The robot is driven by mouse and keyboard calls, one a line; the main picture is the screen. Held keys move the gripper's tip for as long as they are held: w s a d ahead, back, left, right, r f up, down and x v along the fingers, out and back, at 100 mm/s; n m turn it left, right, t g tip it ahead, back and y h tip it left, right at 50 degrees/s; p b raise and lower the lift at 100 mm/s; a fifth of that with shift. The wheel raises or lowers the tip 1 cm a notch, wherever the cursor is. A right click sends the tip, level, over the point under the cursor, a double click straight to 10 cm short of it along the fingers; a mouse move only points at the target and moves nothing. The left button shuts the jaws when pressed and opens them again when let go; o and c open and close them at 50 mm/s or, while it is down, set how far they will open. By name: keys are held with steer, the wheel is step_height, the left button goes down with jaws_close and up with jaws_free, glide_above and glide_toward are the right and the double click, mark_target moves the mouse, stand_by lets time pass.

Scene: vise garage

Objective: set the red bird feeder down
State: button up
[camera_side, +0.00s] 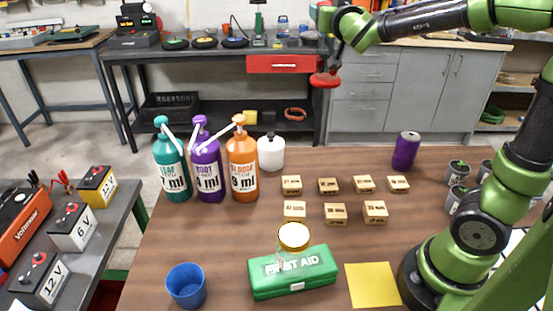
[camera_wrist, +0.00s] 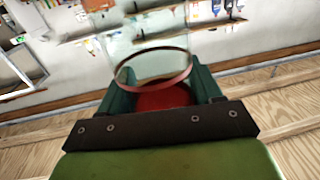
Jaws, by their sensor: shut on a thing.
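The red bird feeder (camera_side: 325,80) is held in the air beyond the far edge of the brown table, in the upper middle of the side view. Its red disc-like part shows there; the rest is hard to make out. In the wrist view the feeder (camera_wrist: 165,98) shows a red part and a clear body with a reddish rim, between the two dark green fingers. My gripper (camera_wrist: 160,85) is shut on it. In the side view the fingers are small and partly hidden. The feeder touches no surface that I can see.
The brown table (camera_side: 225,235) carries three pump bottles (camera_side: 206,170), a white bottle (camera_side: 271,153), wooden blocks (camera_side: 335,212), a green first aid box (camera_side: 292,272), a jar (camera_side: 294,237), a blue cup (camera_side: 186,287), a yellow sheet (camera_side: 372,285) and a purple can (camera_side: 405,151). The table's middle right is bare.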

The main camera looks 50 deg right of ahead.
step_height(320, 180, down, 26)
stand_by(0.6)
steer(key=shift+f, duration=0.1)
steer(key=o, duration=1.7)
steer(key=v, duration=0.7)
steer(key=shift+s+a, duration=0.15)
steer(key=shift+s, duration=0.1)
